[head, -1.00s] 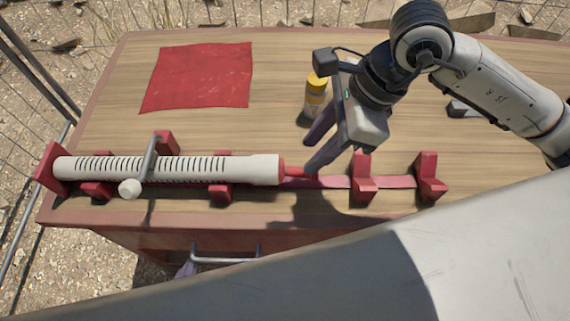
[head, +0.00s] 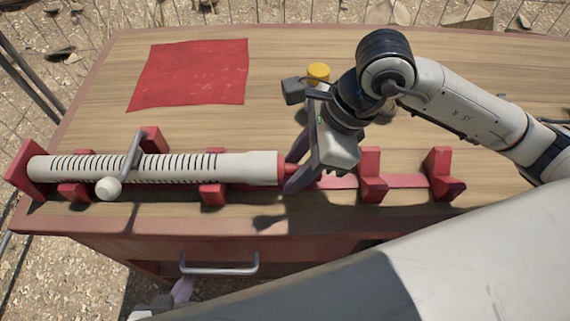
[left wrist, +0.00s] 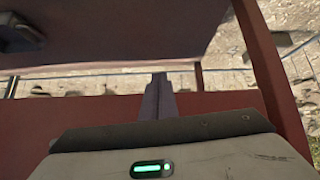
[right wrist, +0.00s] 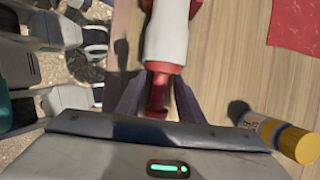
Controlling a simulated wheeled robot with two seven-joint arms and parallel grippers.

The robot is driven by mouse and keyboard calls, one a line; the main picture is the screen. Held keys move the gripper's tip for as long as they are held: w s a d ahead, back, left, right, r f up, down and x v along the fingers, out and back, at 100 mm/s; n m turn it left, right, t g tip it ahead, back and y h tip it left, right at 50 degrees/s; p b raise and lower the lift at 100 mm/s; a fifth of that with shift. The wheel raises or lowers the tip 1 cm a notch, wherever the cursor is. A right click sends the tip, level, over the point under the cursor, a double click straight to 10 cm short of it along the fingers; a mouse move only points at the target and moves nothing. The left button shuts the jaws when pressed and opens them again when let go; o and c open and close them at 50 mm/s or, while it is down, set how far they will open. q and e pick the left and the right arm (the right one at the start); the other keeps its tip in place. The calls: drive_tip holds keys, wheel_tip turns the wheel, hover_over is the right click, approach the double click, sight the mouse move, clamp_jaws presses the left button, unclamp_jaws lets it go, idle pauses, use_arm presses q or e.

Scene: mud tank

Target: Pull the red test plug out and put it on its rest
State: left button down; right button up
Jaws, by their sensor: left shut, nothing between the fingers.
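The red test plug (head: 289,169) sits in the right end of a white slotted tube (head: 245,168) that lies across red supports. In the right wrist view the plug (right wrist: 158,95) is between the fingers of my right gripper (right wrist: 158,105). The fingers stand apart with a small gap on each side. In the head view my right gripper (head: 297,178) comes down over the plug. Red brackets (head: 373,180) stand on a red strip to the right of the tube; I cannot tell if they are the rest. My left gripper (left wrist: 158,95) is shut and empty, low by the red cabinet front.
A red cloth (head: 190,75) lies at the back left of the wooden table (head: 280,110). A yellow-capped bottle (head: 318,72) stands behind my right gripper and also shows in the right wrist view (right wrist: 295,143). A handle (head: 220,268) projects from the cabinet front.

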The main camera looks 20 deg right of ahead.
clamp_jaws()
drive_tip(key=shift+s+d+b, duration=0.25)
drive_tip(key=shift+d+b, duration=0.15)
drive_tip(key=shift+d, duration=0.45)
drive_tip(key=shift+s+d+b, duration=0.25)
drive_tip(key=shift+d+b, duration=0.05)
drive_tip(key=shift+d, duration=0.45)
drive_tip(key=shift+s+d+b, duration=0.2)
drive_tip(key=shift+d+b, duration=0.1)
drive_tip(key=shift+d, duration=0.4)
drive_tip(key=shift+r+p, duration=0.95)
drive_tip(key=shift+r, duration=0.5)
wheel_tip(320, 180, up, 5)
drive_tip(key=p, duration=0.2)
drive_tip(key=shift+f+p, duration=0.15)
drive_tip(key=shift+p, duration=0.2)
